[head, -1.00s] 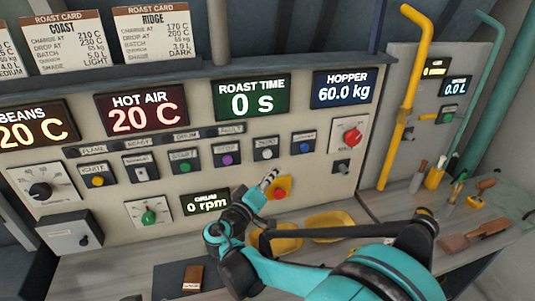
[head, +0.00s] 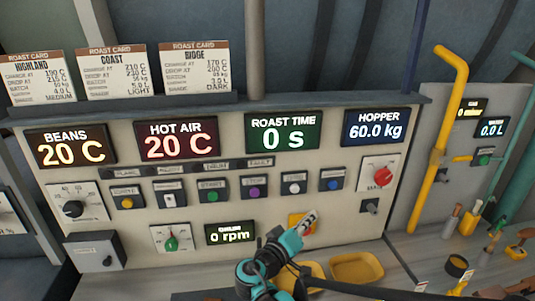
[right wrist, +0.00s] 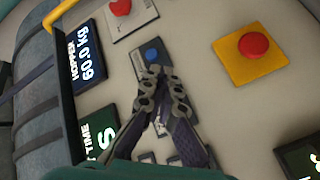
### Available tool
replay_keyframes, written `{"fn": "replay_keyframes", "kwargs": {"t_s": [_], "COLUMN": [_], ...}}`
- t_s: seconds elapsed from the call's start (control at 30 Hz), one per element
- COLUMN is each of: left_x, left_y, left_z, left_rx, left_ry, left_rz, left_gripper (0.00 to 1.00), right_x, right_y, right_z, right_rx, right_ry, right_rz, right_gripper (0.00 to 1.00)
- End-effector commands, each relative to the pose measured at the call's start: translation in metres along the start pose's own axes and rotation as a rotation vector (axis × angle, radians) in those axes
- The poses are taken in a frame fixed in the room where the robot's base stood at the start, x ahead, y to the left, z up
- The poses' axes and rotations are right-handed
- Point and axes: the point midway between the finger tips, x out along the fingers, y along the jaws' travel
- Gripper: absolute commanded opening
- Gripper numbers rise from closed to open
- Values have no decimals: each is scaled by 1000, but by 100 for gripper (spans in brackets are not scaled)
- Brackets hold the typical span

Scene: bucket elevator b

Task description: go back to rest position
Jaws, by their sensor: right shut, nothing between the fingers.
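My right gripper (head: 307,221) is shut and empty in the head view, at the lower middle in front of the control panel (head: 340,205). It overlaps the yellow plate (head: 294,218) of the emergency-style button, hiding most of it. The right wrist view shows my right gripper (right wrist: 163,82) shut, its fingertips just below a blue button (right wrist: 152,53) in the picture. The red button (right wrist: 254,45) on its yellow plate stands apart to the right there. Whether the fingers touch the panel cannot be told. My left gripper is not in view.
A display row reads beans and hot air 20 C, roast time 0 s, hopper 60.0 kg (head: 375,131). A red knob (head: 380,177) sits at right. Yellow trays (head: 357,268) lie below the panel. A yellow pipe (head: 437,140) and tools stand right.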

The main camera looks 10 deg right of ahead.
Motion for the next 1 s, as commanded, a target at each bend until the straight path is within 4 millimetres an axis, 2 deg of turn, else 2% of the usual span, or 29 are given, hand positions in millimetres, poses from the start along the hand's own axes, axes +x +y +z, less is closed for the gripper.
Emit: {"fn": "replay_keyframes", "kwargs": {"t_s": [0.07, 0.17, 0.3, 0.43, 0.6, 0.7, 0.8, 1.0], "left_x": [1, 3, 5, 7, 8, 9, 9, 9], "left_y": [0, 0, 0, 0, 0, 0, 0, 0], "left_z": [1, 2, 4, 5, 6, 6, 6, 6], "left_rx": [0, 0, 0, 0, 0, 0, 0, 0], "left_ry": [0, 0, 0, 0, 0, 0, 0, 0], "left_rz": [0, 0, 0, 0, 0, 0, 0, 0], "left_gripper": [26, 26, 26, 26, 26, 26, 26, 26], "right_x": [4, -2, -33, -76, -126, -143, -152, -154], "right_y": [8, 11, 7, -2, -13, -17, -19, -20], "right_z": [33, 83, 144, 182, 202, 204, 203, 202], "right_rx": [-4, 5, 60, 155, 294, 354, 385, 393], "right_ry": [-93, -225, -372, -454, -487, -485, -482, -480], "right_rz": [-85, -241, -480, -691, -892, -958, -992, -1001], "right_gripper": [0, 0, 0, 0, 0, 0, 0, 0]}}
